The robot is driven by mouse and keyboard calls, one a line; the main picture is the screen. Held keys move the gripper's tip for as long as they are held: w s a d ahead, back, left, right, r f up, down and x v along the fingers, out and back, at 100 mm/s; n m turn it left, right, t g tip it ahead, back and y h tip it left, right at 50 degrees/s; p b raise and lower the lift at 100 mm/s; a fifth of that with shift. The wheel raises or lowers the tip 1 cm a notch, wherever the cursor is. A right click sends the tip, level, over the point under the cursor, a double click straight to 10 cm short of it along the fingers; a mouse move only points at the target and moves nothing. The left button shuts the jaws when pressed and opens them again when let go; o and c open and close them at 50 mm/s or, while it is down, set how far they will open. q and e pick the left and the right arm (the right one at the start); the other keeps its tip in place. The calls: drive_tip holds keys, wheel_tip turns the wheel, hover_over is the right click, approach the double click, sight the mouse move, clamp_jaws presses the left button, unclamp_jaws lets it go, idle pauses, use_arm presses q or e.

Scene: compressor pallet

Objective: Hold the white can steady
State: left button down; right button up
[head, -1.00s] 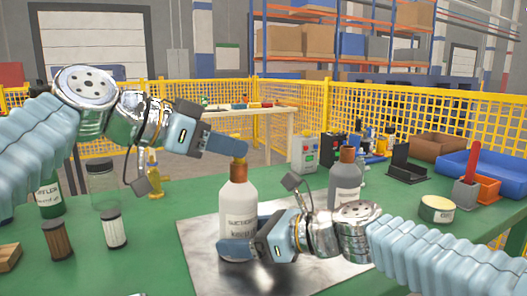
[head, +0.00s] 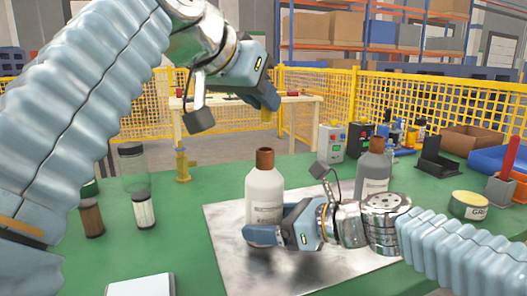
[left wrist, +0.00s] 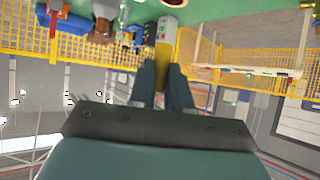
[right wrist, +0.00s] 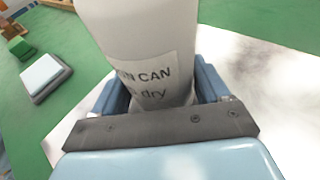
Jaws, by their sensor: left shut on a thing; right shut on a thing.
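The white can (head: 265,195) stands upright on a grey metal sheet (head: 225,222), with a brown top and a printed label. My right gripper (head: 264,236) is shut around its lower body. In the right wrist view the can (right wrist: 140,40) sits between the two blue fingers, with the label partly hidden. My left gripper (head: 265,104) is above the can's top, apart from it, and shut on a small yellow piece (head: 266,116). The left wrist view also shows the yellow piece (left wrist: 165,35) between the fingertips; its far end is hard to make out.
A grey can (head: 373,172) stands right of the white can, behind my right wrist. A brown cylinder (head: 92,219), a white cylinder (head: 144,213) and a clear jar (head: 134,165) stand at left. A tin (head: 469,205) and a blue bin (head: 490,158) are at right.

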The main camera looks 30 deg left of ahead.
sight(261, 152)
use_arm(q)
wheel_tip(261, 152, down, 4)
drive_tip(key=shift+r, duration=0.2)
drive_tip(key=shift+s+f, duration=0.1)
drive_tip(key=shift+f, duration=2)
drive_tip(key=c, duration=1.1)
unclamp_jaws()
drive_tip(key=shift+f, duration=0.1)
drive_tip(key=v, duration=1.1)
drive_tip(key=shift+r, duration=0.35)
drive_tip(key=shift+o, duration=0.7)
drive_tip(key=shift+s+r, duration=0.15)
drive_tip(key=shift+s, duration=0.15)
